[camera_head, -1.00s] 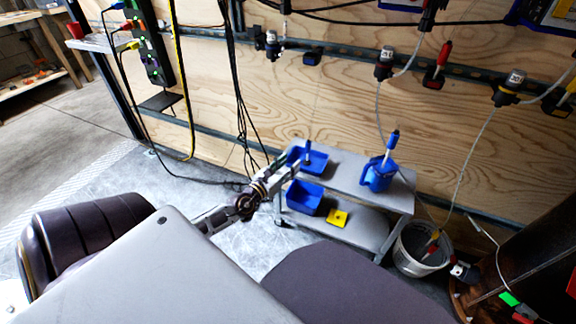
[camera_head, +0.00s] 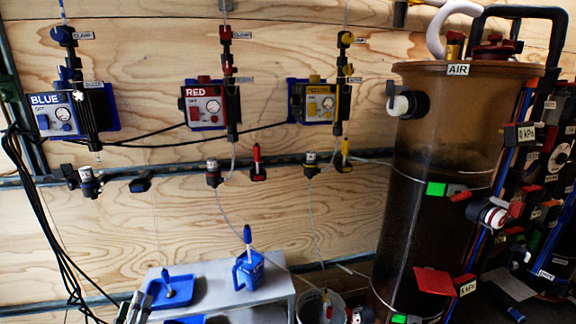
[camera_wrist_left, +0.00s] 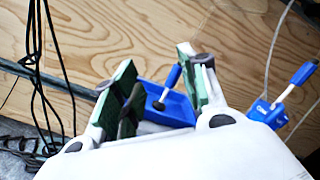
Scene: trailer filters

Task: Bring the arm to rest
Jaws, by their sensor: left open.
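My left gripper (camera_head: 135,308) shows at the bottom edge of the head view, just left of the blue tray (camera_head: 186,294) on the grey cart. Its green-padded fingers are apart in the left wrist view (camera_wrist_left: 162,88), with nothing held between them. A blue-handled tool (camera_head: 166,280) stands tilted in the tray. It also shows in the left wrist view (camera_wrist_left: 168,86), beyond the gap between the fingers. Most of my left arm is out of the head view. My right gripper is in neither view.
A blue jug (camera_head: 248,272) with a blue-handled tool stands on the cart top (camera_head: 215,272). A bucket (camera_head: 312,306) stands right of the cart, before a large brown tank (camera_head: 432,185). Black cables (camera_head: 45,215) hang at the left. Blue, red and yellow units line the plywood wall.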

